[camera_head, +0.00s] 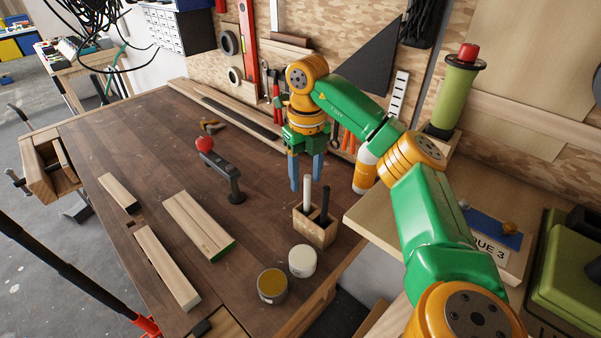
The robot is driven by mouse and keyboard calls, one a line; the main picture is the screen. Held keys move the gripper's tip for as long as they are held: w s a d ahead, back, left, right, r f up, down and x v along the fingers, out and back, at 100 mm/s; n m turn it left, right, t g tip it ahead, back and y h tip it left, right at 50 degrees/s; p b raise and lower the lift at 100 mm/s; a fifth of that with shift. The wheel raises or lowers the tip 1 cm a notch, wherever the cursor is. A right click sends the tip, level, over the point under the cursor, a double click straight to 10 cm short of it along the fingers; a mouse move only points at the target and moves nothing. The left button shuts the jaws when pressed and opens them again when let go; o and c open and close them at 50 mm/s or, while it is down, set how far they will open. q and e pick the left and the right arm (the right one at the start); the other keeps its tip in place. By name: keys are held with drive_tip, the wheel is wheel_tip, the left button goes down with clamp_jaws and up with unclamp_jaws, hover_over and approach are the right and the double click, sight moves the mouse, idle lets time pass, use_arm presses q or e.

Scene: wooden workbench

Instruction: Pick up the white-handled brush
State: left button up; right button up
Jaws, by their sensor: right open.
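The white-handled brush (307,194) stands upright in a small wooden holder (316,230) near the bench's right edge. A black-handled brush or tool (325,205) stands beside it in the same holder. My right gripper (306,180) points down with its two blue fingers apart. The lower part of the brush is hidden inside the holder. My left gripper is not in view.
An open tin (272,284) and a white pot (302,261) stand in front of the holder. A red-knobbed black tool (223,172) is to the left. Wooden blocks (198,224) lie farther left. The bench (105,240) between them is clear.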

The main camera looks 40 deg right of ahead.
sight(307, 194)
drive_tip(key=shift+s+f, duration=0.15)
drive_tip(key=shift+f, duration=0.3)
drive_tip(key=f, duration=0.2)
drive_tip(key=f+p, duration=0.1)
drive_tip(key=f, duration=0.1)
drive_tip(key=d+f+p, duration=0.1)
drive_tip(key=shift+w+f, duration=0.35)
drive_tip(key=shift+f, duration=0.25)
drive_tip(key=shift+a, duration=0.1)
clamp_jaws()
